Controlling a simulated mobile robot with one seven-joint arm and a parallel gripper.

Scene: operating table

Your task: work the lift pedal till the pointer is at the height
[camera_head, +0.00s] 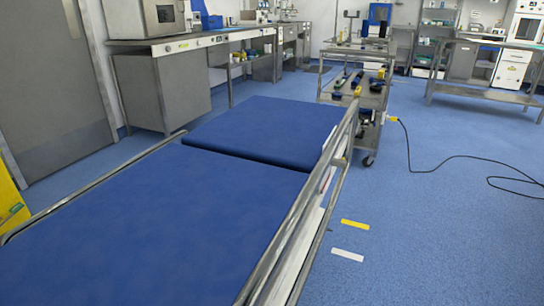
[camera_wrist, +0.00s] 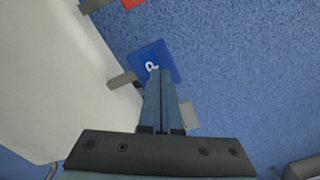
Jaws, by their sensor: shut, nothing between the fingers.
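The operating table has a blue mattress (camera_head: 130,225) in two sections and a metal side rail (camera_head: 290,230). In the wrist view, a blue pedal (camera_wrist: 145,54) with a white symbol sits on a grey arm beside the pale table base (camera_wrist: 40,85). My gripper (camera_wrist: 160,72) is shut and empty, with its fingertips over the pedal's near part; I cannot tell whether they touch it. Part of a red pedal (camera_wrist: 130,3) shows at the top edge. A small red mark (camera_head: 328,180) shows near the table's right side; I cannot make out a pointer or height marks.
A yellow strip (camera_head: 355,224) and a white strip (camera_head: 347,255) lie on the blue floor right of the table. A metal trolley (camera_head: 345,95) with tools stands beyond the table. A black cable (camera_head: 440,160) runs over the floor at the right.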

